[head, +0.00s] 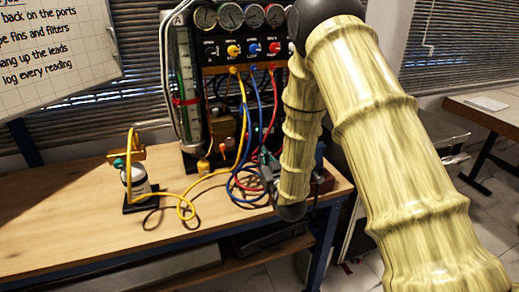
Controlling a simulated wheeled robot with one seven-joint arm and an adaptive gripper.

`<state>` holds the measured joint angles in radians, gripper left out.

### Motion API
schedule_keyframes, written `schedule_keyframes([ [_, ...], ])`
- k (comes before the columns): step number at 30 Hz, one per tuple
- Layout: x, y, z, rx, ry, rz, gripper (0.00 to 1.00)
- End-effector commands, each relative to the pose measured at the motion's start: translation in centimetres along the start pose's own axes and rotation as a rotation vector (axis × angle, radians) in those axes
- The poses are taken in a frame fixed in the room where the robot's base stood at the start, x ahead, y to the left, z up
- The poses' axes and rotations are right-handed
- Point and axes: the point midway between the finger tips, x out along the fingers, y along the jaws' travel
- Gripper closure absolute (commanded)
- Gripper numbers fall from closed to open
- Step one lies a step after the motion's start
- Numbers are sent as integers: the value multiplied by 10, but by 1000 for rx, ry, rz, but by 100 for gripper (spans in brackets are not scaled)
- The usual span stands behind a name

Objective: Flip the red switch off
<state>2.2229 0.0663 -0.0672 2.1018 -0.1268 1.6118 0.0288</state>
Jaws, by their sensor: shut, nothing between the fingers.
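The gauge rig (186,62) stands at the back of the wooden bench, with a row of round dials along its top. A red knob or valve (274,48) sits on its front panel, right of a blue one (254,48) and a yellow one (233,50). I cannot make out a red switch for certain; my arm covers the rig's right side. My gripper (264,168) is low in front of the rig, close to the hoses and partly hidden by my wrist. It is shut and empty. Whether it touches anything is unclear.
Yellow (165,196), blue (243,194) and red (274,105) hoses hang from the panel; some loop over the bench. A small canister with a brass fitting (136,180) stands on the left. The bench's front left (70,235) is clear. Another table (490,108) is at right.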

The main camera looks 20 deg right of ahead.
Motion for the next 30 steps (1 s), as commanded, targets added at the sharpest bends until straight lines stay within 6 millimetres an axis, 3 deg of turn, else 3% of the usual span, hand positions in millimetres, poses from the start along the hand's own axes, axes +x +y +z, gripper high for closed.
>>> schedule_keyframes([
  [17, 93, 2, -3, -2, 2, 2, 100],
  [22, 104, 2, 15, -1, -2, 2, 100],
  [30, 116, 2, 27, -1, -1, 2, 100],
])
